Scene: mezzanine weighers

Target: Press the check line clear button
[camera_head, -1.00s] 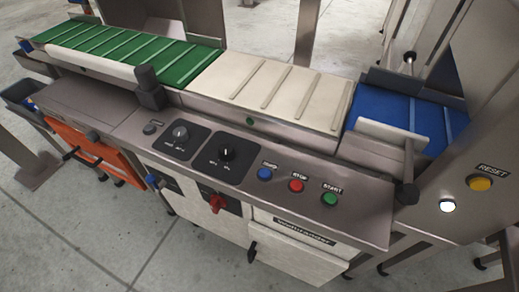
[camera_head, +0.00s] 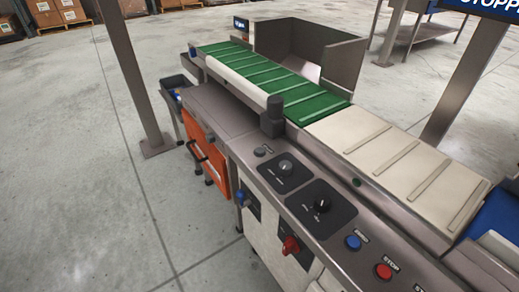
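The control panel (camera_head: 288,216) runs along the front of the conveyor machine. A blue button (camera_head: 353,242) with a label too small to read and a red button (camera_head: 383,271) labelled STOP sit at its lower right. A small grey button (camera_head: 260,152) is at its far left end. Two black dial plates carry a grey knob (camera_head: 284,167) and a black knob (camera_head: 322,204). I cannot read any label as line clear. Neither of my grippers shows in the view.
A green belt (camera_head: 272,78) and a cream belt (camera_head: 385,155) run behind the panel, with a blue belt (camera_head: 497,215) at right. A dark post (camera_head: 272,117) rises beside the panel. A sign reading "STOPP" (camera_head: 487,6) is cut off. Open floor (camera_head: 95,180) lies left.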

